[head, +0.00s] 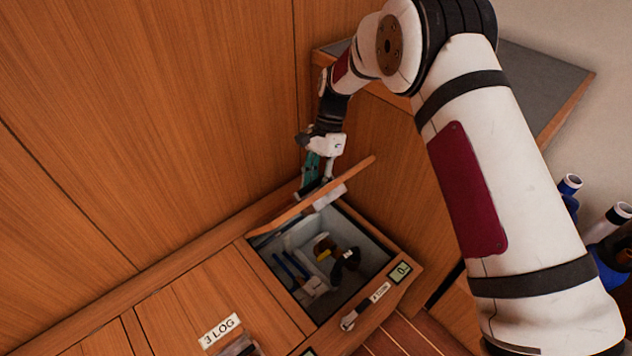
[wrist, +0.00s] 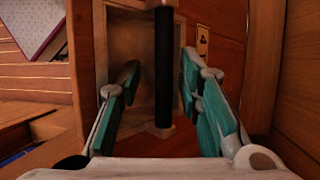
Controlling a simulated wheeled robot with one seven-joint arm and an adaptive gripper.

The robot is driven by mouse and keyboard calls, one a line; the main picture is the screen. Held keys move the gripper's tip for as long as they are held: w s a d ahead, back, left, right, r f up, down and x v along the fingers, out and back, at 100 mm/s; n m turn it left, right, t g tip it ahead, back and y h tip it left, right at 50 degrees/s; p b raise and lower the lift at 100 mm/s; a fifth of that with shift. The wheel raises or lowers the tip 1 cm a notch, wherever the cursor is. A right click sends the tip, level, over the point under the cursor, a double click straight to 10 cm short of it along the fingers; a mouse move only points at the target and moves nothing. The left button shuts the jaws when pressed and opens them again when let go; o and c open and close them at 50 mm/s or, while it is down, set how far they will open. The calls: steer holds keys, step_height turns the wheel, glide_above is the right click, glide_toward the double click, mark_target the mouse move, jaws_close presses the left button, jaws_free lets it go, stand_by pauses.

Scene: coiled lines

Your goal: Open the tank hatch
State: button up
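A wooden hatch lid (head: 345,175) stands raised and tilted above an open locker compartment (head: 375,262) in the head view. The small label on that compartment's front edge is too small to read surely, so I cannot tell if it is the tank hatch. My gripper (head: 312,188) is at the lid's upper left side, partly hidden by it. In the wrist view my gripper (wrist: 160,72) is open, its teal fingers on either side of a black bar (wrist: 163,85) with a gap on each side. A pale panel (wrist: 130,50) lies behind the bar.
The compartment holds blue, yellow and black items (head: 325,255). Left of it is a closed lid labelled "3 LOG" (head: 220,328). A wooden wall (head: 150,100) stands close behind. Several blue and white rolled items (head: 570,185) are at right.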

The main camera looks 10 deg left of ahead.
steer(key=v, duration=1.2)
steer(key=shift+r, duration=0.1)
